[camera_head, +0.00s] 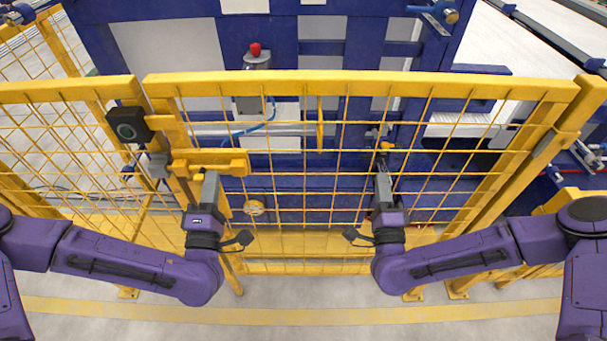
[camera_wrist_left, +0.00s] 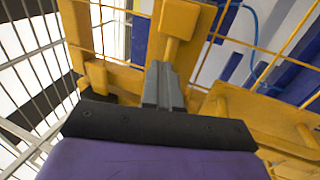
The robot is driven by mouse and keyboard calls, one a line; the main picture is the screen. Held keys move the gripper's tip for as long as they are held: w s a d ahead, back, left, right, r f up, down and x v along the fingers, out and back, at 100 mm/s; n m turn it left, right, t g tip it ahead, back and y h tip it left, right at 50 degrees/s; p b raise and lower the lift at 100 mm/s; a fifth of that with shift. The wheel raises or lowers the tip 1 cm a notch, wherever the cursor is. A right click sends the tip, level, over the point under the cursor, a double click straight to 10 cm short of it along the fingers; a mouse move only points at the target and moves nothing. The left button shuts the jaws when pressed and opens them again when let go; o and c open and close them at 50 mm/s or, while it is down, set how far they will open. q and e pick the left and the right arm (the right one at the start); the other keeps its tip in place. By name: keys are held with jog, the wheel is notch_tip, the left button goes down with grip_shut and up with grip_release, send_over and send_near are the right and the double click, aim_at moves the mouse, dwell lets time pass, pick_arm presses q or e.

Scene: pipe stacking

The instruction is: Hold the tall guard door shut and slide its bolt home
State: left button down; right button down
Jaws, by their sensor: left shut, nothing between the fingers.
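The tall guard door (camera_head: 360,86) is a yellow frame with wire mesh, across the middle of the head view. A narrow gap shows between its left edge and the fixed panel; I cannot tell if it is fully shut. The yellow bolt (camera_head: 222,157) lies level across the door's left edge. My left gripper (camera_head: 209,176) is shut and empty, its tips just below the bolt. In the left wrist view, its fingers (camera_wrist_left: 163,86) are at a yellow stem (camera_wrist_left: 172,46); contact is unclear. My right gripper (camera_head: 383,167) is upright at the mesh right of centre; its jaw opening is unclear.
A black box with a round face (camera_head: 128,124) and a grey bracket (camera_head: 157,166) sit on the post left of the door. Fixed yellow fencing (camera_head: 60,92) continues left. Behind the mesh stands a blue machine (camera_head: 330,30) with a red knob (camera_head: 255,49).

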jog(key=shift+w+d+r, duration=0.1)
jog(key=shift+w+r, duration=0.1)
jog(key=shift+r, duration=0.1)
pick_arm(q)
jog(key=v, duration=0.7)
jog(key=shift+d, duration=0.35)
jog(key=shift+w+f, duration=0.2)
jog(key=shift+w, duration=0.1)
pick_arm(e)
jog(key=s, duration=0.6)
jog(key=shift+s+f, duration=0.35)
jog(key=shift+f, duration=0.05)
